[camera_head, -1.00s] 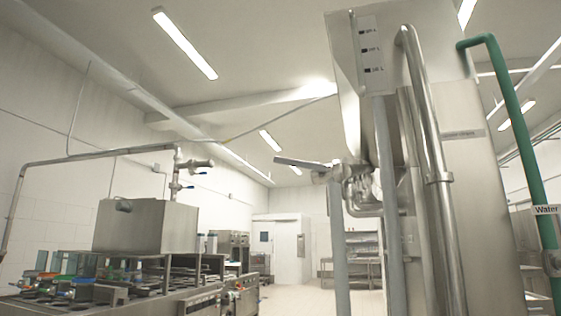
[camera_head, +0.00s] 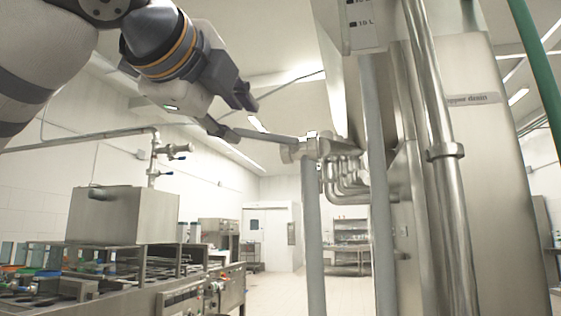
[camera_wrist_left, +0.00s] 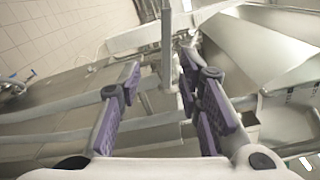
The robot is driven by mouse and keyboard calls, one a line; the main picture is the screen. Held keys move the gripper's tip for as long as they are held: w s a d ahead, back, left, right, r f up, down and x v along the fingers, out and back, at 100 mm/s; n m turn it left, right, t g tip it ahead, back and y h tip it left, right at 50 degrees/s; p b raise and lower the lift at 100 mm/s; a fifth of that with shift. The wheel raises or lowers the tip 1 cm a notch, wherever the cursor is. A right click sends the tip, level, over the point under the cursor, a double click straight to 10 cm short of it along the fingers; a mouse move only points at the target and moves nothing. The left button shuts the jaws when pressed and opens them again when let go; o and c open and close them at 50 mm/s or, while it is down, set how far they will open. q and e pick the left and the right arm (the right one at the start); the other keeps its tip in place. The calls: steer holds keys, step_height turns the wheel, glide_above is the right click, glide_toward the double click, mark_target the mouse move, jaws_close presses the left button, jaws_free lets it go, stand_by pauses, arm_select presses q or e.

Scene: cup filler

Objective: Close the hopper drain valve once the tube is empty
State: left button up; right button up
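The drain valve (camera_head: 310,148) is a pale fitting on a grey vertical pipe, left of the steel hopper body. Its flat grey lever (camera_head: 268,136) points left and lies nearly level. My left gripper (camera_head: 240,117) is at the lever's free end, with its fingers apart. In the left wrist view the purple-padded fingers of the gripper (camera_wrist_left: 160,78) are open, and a grey upright bar, seemingly the lever (camera_wrist_left: 166,45), shows between the tips. I cannot tell if they touch. The "hopper drain" label (camera_head: 472,99) is partly hidden. Whether the tube is empty cannot be seen. My right gripper is out of view.
Steel pipes (camera_head: 437,150) stand close on the right, and a green pipe (camera_head: 540,75) is at the far right. A steel box (camera_head: 125,213) sits on a cluttered machine at the left. The floor (camera_head: 277,285) between is clear.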

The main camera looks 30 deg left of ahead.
mark_target(253, 133)
arm_select(q)
steer(key=x, duration=0.6)
steer(key=r+x, duration=0.1)
steer(key=x, duration=0.3)
steer(key=shift+a, duration=0.15)
jaws_close()
